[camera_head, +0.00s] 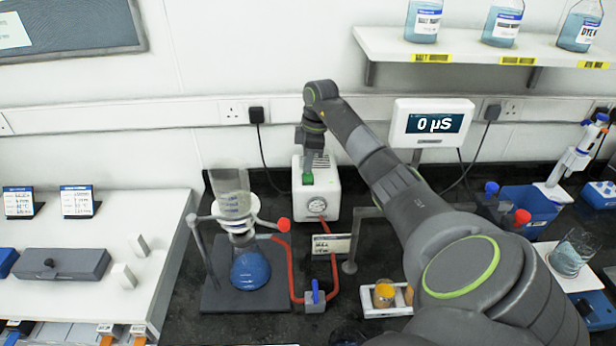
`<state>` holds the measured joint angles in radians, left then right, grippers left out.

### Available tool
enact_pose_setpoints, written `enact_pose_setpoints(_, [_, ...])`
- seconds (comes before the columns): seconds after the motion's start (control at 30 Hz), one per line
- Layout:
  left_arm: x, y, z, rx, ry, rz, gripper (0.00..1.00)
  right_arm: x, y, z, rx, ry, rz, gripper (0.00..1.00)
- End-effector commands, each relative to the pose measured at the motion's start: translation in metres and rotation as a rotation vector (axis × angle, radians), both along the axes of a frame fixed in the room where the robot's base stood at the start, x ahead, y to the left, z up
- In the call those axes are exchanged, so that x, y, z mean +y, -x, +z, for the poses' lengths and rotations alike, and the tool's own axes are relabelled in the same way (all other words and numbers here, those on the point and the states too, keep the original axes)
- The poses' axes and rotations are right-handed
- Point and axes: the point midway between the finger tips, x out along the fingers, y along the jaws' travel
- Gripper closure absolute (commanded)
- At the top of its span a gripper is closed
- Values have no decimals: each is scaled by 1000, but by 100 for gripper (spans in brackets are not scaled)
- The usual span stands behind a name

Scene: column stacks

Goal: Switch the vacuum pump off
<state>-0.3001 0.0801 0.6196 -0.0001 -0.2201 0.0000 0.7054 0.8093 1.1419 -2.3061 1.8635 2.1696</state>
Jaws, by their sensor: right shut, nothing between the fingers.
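The vacuum pump (328,190) is a white box with a round gauge (316,205) on its front, at the back of the dark bench. A green switch (307,179) shows on its upper left. My right gripper (309,168) points down over the pump, shut and empty, with its tips at or just above the switch. I cannot tell whether they touch it. The arm and gripper hide part of the pump's top. My left gripper is not in view.
A filter flask with blue liquid (250,270) stands on a stand left of the pump, joined by red tubing (334,270). A blue-handled valve (315,297) sits in front. A small sign (331,244) and a meter reading 0 µS (432,123) are nearby.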

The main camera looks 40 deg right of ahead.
Motion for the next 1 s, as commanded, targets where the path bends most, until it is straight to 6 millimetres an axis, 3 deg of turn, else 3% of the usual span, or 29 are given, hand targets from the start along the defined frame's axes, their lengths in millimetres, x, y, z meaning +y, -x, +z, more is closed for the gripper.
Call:
enact_pose_setpoints(0.67, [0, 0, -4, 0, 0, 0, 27, 0, 0, -10, 0, 0, 0, 100])
enact_pose_setpoints(1.0, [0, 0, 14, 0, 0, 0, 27, 0, 0, 12, 0, 0, 0, 100])
